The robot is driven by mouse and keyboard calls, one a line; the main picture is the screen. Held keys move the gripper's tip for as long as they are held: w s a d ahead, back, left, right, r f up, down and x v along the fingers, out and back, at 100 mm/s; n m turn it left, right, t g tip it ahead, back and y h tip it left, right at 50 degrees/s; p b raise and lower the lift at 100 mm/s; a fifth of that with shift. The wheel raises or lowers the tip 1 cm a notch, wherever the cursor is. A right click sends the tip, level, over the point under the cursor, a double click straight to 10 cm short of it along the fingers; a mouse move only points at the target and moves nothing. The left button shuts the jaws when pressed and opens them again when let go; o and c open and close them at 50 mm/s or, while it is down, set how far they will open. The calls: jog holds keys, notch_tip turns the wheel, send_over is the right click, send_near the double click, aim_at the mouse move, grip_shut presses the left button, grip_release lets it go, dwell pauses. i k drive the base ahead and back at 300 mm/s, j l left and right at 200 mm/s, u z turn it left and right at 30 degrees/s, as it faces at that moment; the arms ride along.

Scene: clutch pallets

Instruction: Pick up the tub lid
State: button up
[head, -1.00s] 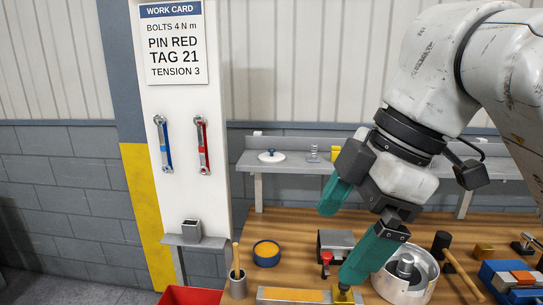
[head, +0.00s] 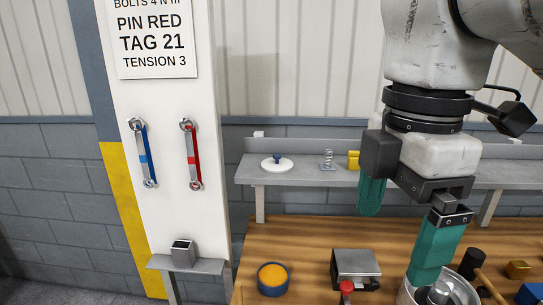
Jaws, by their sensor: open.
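My gripper (head: 400,245) has two green fingers spread apart and is empty. It hangs over the bench to the right of the lid, clear of it. The right finger overlaps a round metal housing (head: 460,292) in the picture; I cannot tell whether they touch.
A small spring stand (head: 328,160) and a yellow block (head: 353,160) sit on the shelf right of the lid. A grey block vise (head: 355,265) stands on the bench (head: 300,240). A white post (head: 170,90) holds a blue and a red wrench.

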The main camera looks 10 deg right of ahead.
aim_at(277, 164)
jog(key=i, duration=1.45)
